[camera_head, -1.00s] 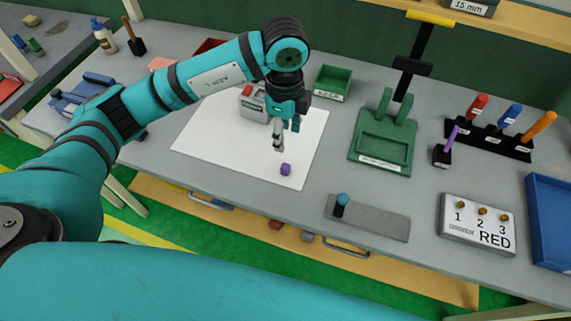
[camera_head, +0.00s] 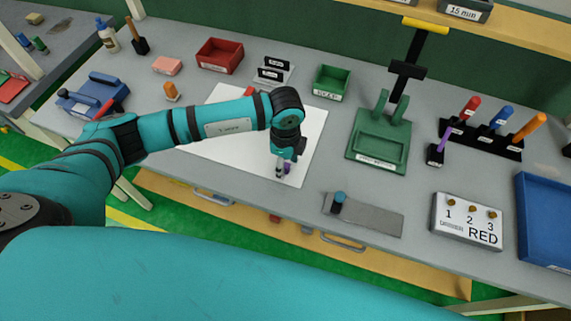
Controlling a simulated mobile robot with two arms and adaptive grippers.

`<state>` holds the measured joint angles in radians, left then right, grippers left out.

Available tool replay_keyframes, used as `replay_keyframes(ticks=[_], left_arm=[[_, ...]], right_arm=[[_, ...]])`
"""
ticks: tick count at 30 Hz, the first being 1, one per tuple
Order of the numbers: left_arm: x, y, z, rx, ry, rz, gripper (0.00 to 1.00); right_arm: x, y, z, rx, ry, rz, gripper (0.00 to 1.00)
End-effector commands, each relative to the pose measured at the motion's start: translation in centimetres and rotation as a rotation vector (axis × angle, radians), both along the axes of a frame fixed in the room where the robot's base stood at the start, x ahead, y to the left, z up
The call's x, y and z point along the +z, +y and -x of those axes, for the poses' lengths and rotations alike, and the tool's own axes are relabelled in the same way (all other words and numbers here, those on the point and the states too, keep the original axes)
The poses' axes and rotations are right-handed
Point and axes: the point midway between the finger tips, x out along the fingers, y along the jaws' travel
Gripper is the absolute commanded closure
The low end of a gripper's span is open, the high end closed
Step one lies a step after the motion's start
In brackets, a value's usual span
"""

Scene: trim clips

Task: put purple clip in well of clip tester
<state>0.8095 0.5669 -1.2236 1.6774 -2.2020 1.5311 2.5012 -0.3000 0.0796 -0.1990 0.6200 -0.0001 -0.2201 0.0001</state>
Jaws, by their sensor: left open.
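The small purple clip (camera_head: 288,168) lies on the white sheet (camera_head: 227,151), near its front right part. My left gripper (camera_head: 281,172) points down at the clip, with its fingers open. The fingers partly cover the clip; I cannot tell whether they touch it. A grey device with a red top (camera_head: 250,91), perhaps the clip tester, is almost wholly hidden behind my left arm. Its well is not visible. My right gripper is not in view.
A green fixture (camera_head: 378,157) with two uprights stands right of the sheet. A grey plate with a blue knob (camera_head: 339,198) lies near the front edge. Red (camera_head: 219,56) and green (camera_head: 332,82) bins stand behind. A blue tray (camera_head: 545,220) is at far right.

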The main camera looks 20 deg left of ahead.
Motion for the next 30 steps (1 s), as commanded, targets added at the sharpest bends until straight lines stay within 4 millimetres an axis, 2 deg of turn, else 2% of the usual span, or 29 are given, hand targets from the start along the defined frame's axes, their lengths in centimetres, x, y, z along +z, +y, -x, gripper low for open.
replay_keyframes(ticks=[4,12,15,24,30], left_arm=[[0.0,0.0,0.0,-0.001,0.0,0.0,0.54],[0.0,0.0,0.0,-0.001,0.0,0.0,0.9],[0.1,0.0,0.0,-0.001,0.0,0.0,0.95],[0.3,-0.1,0.0,-0.001,-0.001,0.001,0.95],[1.8,-0.1,-0.1,-0.001,-0.003,0.002,0.95]], right_arm=[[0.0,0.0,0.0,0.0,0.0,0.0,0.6],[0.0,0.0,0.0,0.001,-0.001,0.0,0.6],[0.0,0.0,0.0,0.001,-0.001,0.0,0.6],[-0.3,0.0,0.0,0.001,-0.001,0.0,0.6],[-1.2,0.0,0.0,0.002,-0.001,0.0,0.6]])
